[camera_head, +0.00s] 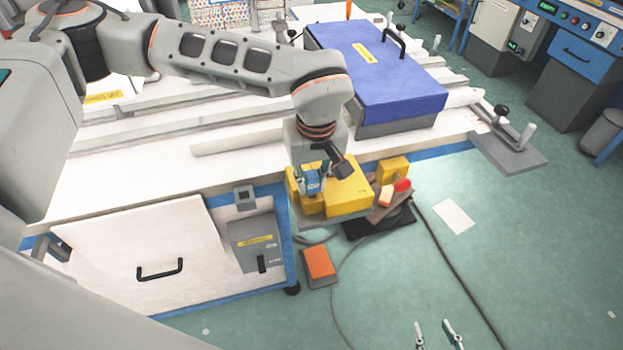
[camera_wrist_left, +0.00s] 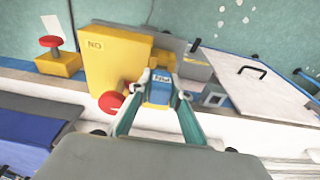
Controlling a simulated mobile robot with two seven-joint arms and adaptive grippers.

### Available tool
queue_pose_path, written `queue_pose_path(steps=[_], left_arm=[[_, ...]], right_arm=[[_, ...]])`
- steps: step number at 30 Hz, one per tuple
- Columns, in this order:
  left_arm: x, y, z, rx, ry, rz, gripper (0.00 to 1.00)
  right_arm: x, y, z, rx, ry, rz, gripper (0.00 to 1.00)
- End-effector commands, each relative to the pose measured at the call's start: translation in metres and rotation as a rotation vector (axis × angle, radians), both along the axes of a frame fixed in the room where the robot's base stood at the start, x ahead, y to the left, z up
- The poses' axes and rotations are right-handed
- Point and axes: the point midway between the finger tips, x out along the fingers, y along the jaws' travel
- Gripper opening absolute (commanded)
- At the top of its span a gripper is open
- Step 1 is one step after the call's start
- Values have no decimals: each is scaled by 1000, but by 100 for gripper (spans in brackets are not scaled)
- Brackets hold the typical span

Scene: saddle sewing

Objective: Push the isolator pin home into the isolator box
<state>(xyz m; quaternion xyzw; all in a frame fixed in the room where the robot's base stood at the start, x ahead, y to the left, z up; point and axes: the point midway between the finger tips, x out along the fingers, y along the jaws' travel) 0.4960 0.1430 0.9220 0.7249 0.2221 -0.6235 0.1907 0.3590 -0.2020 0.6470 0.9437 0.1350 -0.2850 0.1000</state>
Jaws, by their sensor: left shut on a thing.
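My left gripper (camera_head: 313,192) reaches down at the table's front edge, beside a yellow box (camera_head: 347,192). It is shut on a blue block, the isolator pin (camera_wrist_left: 160,92), whose label seems to read "PIN". The block also shows in the head view (camera_head: 313,178). A grey box with a yellow label and black handle (camera_head: 252,243), seemingly the isolator box, is on the cabinet front, left of and below the gripper. A small square grey socket (camera_head: 245,196) sits just above it and apart from the pin. My right gripper's two fingertips (camera_head: 435,332) show at the bottom edge, apart and empty.
The white table (camera_head: 150,165) carries rails and a blue-topped case (camera_head: 375,70). A white cabinet door (camera_head: 140,245) is left of the grey box. A red button on a yellow base (camera_wrist_left: 60,62) is near the yellow box. An orange pedal (camera_head: 319,262) and cables lie on the floor.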

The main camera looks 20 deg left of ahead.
Motion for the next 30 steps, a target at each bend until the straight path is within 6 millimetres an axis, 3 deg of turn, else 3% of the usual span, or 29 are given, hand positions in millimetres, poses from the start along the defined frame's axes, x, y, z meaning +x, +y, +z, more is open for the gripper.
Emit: queue_pose_path(steps=[14,15,17,30], left_arm=[[0,0,-6,0,0,0,0],[0,0,-6,0,0,0,26],[0,0,-6,0,0,0,38],[0,-1,1,0,-1,0,38]], right_arm=[[-2,0,-6,-1,6,0,40],[-2,0,-6,-1,6,0,40],[-2,0,-6,-1,6,0,40],[-1,-1,-6,-3,4,1,40]])
